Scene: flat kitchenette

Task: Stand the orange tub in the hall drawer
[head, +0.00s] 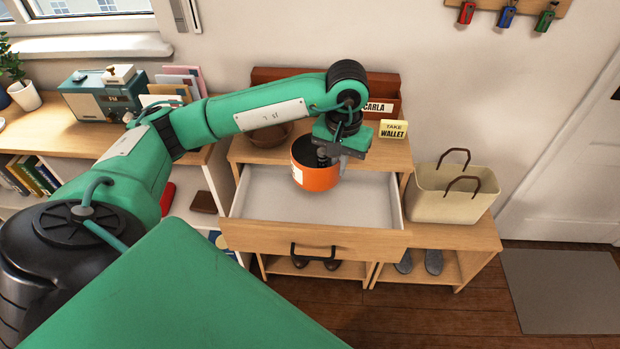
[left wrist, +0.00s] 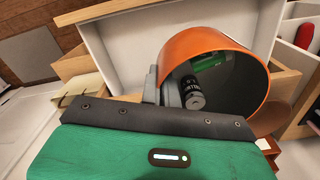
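The orange tub (head: 316,180) is upright with a white label on its left side. It is over or in the open hall drawer (head: 365,205), towards the back; I cannot tell whether its base touches the drawer floor. My left gripper (head: 324,156) comes from above and is shut on the tub's wall at the rim. In the left wrist view the tub (left wrist: 245,68) opens towards the camera, beside the gripper fingers (left wrist: 168,92). A dark lettered cylinder and something green show inside it. My right gripper is not in view.
The cabinet top behind the drawer holds a brown bowl (head: 268,136), a wooden letter rack (head: 385,87) and a yellow note (head: 393,129). A beige bag (head: 452,195) stands right of the drawer. A shelf unit with a radio (head: 100,98) is at left. The drawer's right side is clear.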

